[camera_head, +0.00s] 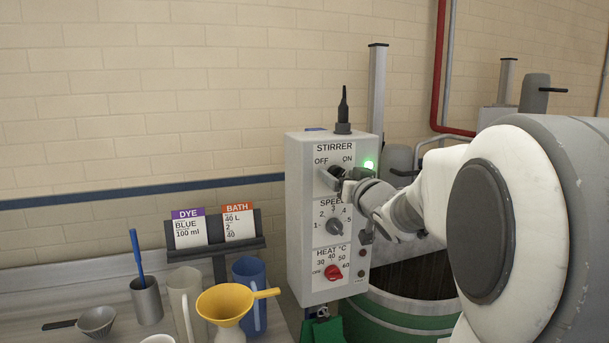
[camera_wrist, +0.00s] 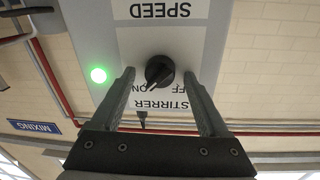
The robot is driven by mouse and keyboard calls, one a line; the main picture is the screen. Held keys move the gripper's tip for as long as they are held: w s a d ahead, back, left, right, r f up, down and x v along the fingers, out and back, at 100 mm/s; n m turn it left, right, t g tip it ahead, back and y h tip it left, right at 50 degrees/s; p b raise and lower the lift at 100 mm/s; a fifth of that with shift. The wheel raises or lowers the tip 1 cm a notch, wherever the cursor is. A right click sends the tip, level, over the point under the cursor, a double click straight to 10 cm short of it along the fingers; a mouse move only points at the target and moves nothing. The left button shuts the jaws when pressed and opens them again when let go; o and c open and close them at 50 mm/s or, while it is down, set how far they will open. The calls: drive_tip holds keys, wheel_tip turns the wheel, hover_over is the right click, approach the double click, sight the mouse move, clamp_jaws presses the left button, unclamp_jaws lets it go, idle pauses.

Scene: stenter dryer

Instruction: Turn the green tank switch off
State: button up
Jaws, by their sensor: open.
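The grey control box (camera_head: 300,230) for the green tank (camera_head: 400,323) stands in the middle of the head view. Its top dial is the black STIRRER switch (camera_head: 328,178), with OFF at left and ON at right. The switch also shows in the upside-down wrist view (camera_wrist: 160,71), its pointer angled towards ON. The green lamp (camera_head: 369,165) beside it is lit, also in the wrist view (camera_wrist: 98,75). My gripper (camera_wrist: 158,75) is open, with one finger on each side of the switch. I cannot tell whether they touch it. In the head view my gripper partly hides the switch.
Below are the SPEED dial (camera_head: 334,226) and red HEAT dial (camera_head: 333,272). A card stand (camera_head: 220,250), yellow funnel (camera_head: 225,304), jugs and a metal cup (camera_head: 146,301) stand on the left bench. My arm covers the right side.

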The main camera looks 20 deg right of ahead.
clamp_jaws()
idle(0.4)
drive_tip(key=shift+n+b, duration=0.3)
drive_tip(key=shift+b, duration=0.05)
drive_tip(key=shift+a+f+n+t+y+b, duration=0.1)
drive_tip(key=shift+n+t+y+b, duration=0.1)
drive_tip(key=shift+n+b, duration=2.35)
drive_tip(key=shift+d+f+n+t+y+b, duration=0.15)
drive_tip(key=shift+n+b, duration=1.45)
drive_tip(key=shift+n, duration=1.9)
drive_tip(key=shift+a+n+t+y+b, duration=0.15)
drive_tip(key=shift+n+y+b, duration=0.1)
drive_tip(key=shift+n+b, duration=2.3)
drive_tip(key=shift+n+p, duration=0.45)
drive_tip(key=shift+n, duration=0.25)
